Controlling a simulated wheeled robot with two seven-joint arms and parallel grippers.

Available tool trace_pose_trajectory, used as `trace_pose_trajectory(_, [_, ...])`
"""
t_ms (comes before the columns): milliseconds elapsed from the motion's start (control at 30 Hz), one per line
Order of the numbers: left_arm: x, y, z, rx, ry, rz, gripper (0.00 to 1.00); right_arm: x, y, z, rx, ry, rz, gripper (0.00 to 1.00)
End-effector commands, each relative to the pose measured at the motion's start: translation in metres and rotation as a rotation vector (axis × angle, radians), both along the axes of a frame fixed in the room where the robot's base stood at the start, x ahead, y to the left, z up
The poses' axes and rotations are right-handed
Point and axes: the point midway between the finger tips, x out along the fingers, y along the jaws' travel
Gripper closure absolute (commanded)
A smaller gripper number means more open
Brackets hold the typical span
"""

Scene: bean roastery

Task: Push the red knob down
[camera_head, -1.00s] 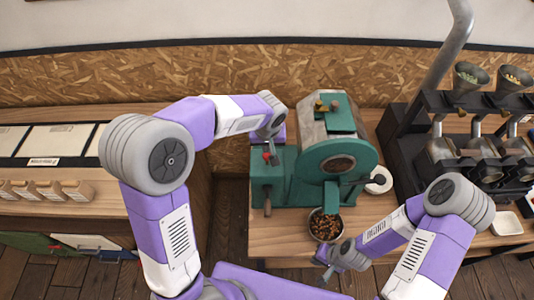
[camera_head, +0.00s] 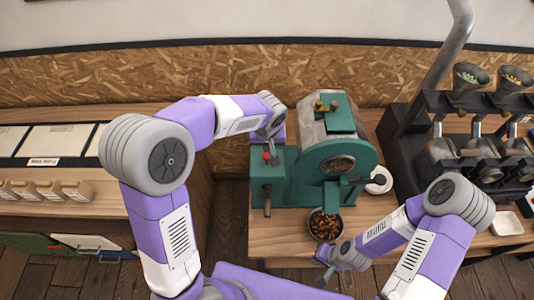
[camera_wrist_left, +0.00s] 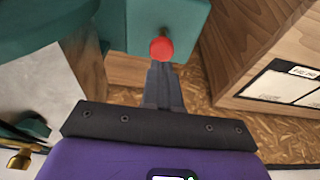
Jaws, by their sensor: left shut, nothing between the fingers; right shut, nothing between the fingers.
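The red knob (camera_wrist_left: 161,49) sits on the green box of the roasting machine. In the head view the red knob (camera_head: 267,156) shows on top of that box (camera_head: 262,175), partly beside my fingertips. My left gripper (camera_head: 272,155) is shut and empty, with its tips right at the knob. In the left wrist view the shut fingers (camera_wrist_left: 160,75) end at the knob's near edge; whether they touch it I cannot tell. My right gripper (camera_head: 326,274) is shut and empty, low in front of the table near the bowl.
The green roaster (camera_head: 318,160) stands on the wooden table. A bowl of beans (camera_head: 324,226) sits at its front. A black rack with funnels (camera_head: 470,75) stands at the right. A wooden counter (camera_head: 60,205) is at the left, with a gap before the table.

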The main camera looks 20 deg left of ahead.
Motion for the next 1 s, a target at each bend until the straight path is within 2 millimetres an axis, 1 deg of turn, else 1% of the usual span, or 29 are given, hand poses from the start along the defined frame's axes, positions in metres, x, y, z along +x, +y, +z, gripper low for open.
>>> trace_pose_trajectory(400, [0.0,0.0,-0.002,0.0,0.0,0.0,1.0,0.0,0.0,-0.001,0.0,0.0,0.0,1.0])
trace_pose_trajectory(1000, [0.0,0.0,-0.023,0.0,0.0,0.0,1.0,0.0,0.0,-0.021,0.0,0.0,0.0,1.0])
